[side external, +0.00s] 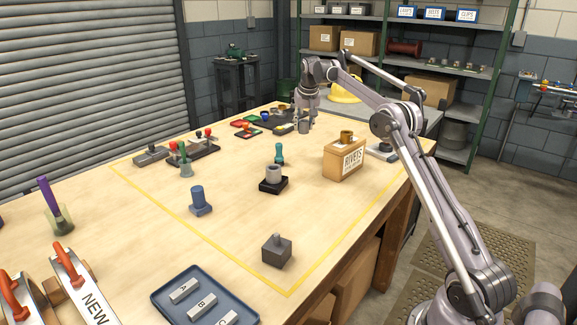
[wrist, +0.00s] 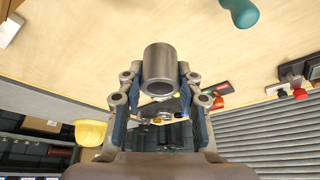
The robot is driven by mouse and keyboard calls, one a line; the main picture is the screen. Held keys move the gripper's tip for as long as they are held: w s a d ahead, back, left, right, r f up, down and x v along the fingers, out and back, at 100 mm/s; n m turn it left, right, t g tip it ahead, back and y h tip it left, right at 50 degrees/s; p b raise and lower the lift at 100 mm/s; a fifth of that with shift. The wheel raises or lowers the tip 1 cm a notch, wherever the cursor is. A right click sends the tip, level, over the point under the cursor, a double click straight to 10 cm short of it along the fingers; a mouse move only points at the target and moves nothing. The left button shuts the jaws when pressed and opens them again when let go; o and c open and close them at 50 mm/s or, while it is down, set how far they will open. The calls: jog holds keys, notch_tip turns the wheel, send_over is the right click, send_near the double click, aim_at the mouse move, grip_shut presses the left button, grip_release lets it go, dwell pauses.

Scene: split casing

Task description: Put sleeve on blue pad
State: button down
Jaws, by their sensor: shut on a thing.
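I cannot tell whether the sleeve touches the table. A small blue item (side external: 265,117) lies just left of my gripper among dark trays; it is too small to tell whether it is the blue pad.
Red and green pads (side external: 244,130) lie left of my gripper.

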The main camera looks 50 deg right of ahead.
jog(key=s+a+r+n+t+y, duration=0.1)
jog(key=a+r+n, duration=0.25)
jog(key=a, duration=1.25)
jog(key=a+r+n+y, duration=0.1)
jog(key=a+r+n, duration=0.3)
jog(key=a, duration=1.2)
send_over(197, 188)
jog(key=shift+m, duration=0.25)
jog(key=f, duration=0.5)
jog(key=shift+d+f, duration=0.25)
jog(key=shift+f, duration=0.1)
jog(key=shift+a+f, duration=0.15)
jog(key=shift+a, duration=0.05)
jog(key=shift+w+f, duration=0.1)
jog(key=shift+f, duration=1.9)
jog(key=shift+f, duration=0.2)
jog(key=c, duration=0.9)
grip_release()
